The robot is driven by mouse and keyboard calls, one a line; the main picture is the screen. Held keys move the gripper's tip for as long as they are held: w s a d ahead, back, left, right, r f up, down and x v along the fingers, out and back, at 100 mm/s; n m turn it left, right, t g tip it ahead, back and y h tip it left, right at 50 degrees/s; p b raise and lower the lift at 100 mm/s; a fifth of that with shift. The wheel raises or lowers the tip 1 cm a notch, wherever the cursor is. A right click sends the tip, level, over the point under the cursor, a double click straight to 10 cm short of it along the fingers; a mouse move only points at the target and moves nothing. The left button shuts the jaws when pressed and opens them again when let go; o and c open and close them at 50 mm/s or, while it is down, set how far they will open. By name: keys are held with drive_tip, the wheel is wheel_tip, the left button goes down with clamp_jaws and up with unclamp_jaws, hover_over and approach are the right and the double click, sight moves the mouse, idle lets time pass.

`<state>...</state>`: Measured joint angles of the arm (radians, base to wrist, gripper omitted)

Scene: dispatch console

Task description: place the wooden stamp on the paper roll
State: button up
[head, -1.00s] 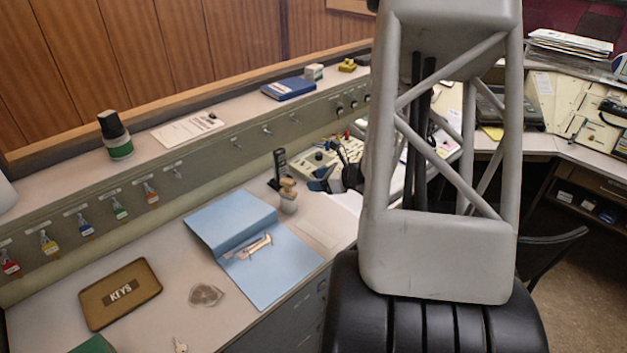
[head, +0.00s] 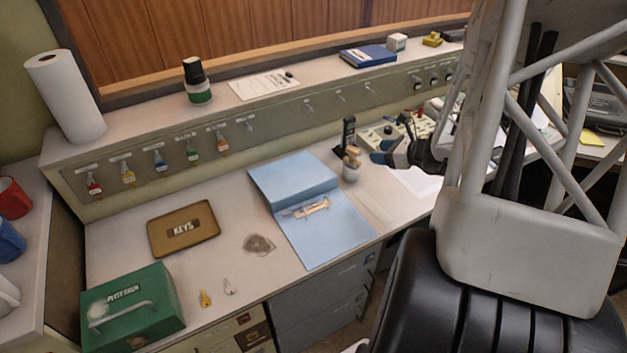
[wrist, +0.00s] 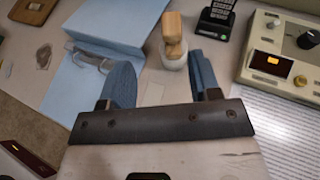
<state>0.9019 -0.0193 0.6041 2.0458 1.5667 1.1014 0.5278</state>
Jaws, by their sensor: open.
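The wooden stamp (head: 352,155) shows as a light wooden handle on the desk in the head view, above a small whitish cup-like base; I cannot tell whether the base is part of it. In the wrist view the wooden stamp (wrist: 172,26) is ahead of and between the fingers, apart from them. My gripper (head: 384,153) is open and empty, just right of the stamp; its blue fingers also show spread in the wrist view (wrist: 162,76). The white paper roll (head: 66,98) stands upright on the raised ledge at the far left.
A black handset (head: 348,132) stands close behind the stamp. An open blue folder (head: 338,238) lies left of it. A brown key tray (head: 183,228) and green box (head: 133,305) are farther left. A green-and-black bottle (head: 197,82) stands on the ledge.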

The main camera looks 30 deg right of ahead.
drive_tip(key=s+a+r+n+g+y, duration=0.15)
drive_tip(key=a+r+n+g, duration=0.4)
drive_tip(key=a, duration=0.65)
drive_tip(key=s+a+r+n+g+y, duration=0.1)
drive_tip(key=s+a+r+n+g, duration=0.1)
drive_tip(key=a+r+n, duration=0.75)
drive_tip(key=s+a+r+n+g+h, duration=0.1)
drive_tip(key=s+a+r+n+h, duration=0.2)
drive_tip(key=s+a+n, duration=0.4)
drive_tip(key=s+a+r+n+g+h, duration=0.1)
drive_tip(key=s+a+r+n+h, duration=0.2)
drive_tip(key=s+a+n+h, duration=0.2)
drive_tip(key=s+a+n, duration=0.3)
drive_tip(key=s+a, duration=0.1)
drive_tip(key=s, duration=0.1)
drive_tip(key=shift+r, duration=0.15)
